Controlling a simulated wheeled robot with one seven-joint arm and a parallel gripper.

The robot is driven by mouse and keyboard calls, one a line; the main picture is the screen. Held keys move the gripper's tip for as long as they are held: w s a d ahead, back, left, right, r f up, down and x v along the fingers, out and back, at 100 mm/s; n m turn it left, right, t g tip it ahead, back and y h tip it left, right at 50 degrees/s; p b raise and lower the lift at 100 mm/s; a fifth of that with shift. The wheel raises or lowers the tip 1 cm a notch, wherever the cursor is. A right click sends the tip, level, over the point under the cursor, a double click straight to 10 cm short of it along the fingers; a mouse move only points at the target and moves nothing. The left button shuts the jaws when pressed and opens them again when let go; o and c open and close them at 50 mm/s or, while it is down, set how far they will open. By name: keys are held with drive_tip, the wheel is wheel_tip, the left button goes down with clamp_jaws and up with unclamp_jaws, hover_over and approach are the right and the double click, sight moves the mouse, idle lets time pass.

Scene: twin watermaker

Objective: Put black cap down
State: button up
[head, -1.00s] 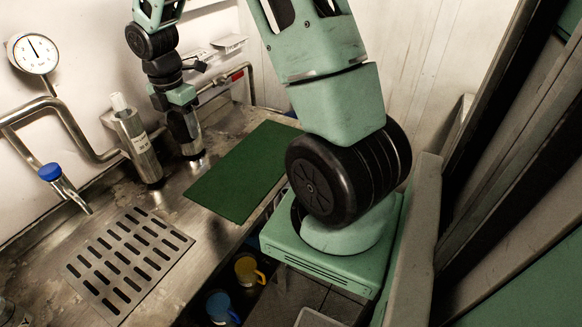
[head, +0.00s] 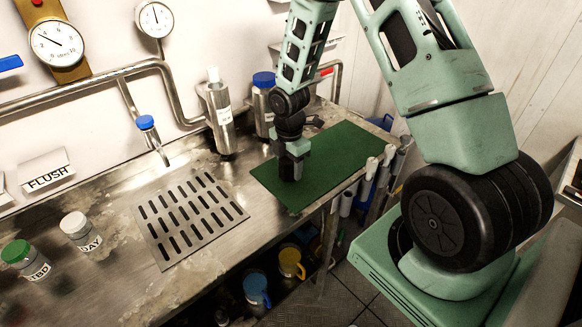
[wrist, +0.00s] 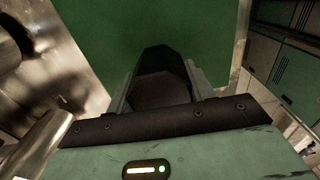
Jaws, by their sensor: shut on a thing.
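My gripper (head: 292,163) is over the near left part of the green mat (head: 345,143) in the head view, pointing down. It is shut on the black cap (wrist: 160,85), which shows dark and faceted between the fingers in the wrist view. In the head view the fingers largely hide the cap. The cap is low over the mat; I cannot tell whether it touches. The mat also fills the middle of the wrist view (wrist: 110,35).
A steel bottle with a bare white neck (head: 219,118) and a blue-capped bottle (head: 262,103) stand behind, left of the mat. A slotted drain (head: 192,216) lies left. Mugs (head: 257,288) sit below the counter. Most of the mat is clear.

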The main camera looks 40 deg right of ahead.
drive_tip(key=shift+f, duration=0.75)
drive_tip(key=shift+f, duration=0.2)
drive_tip(key=o, duration=0.9)
drive_tip(key=shift+r, duration=0.15)
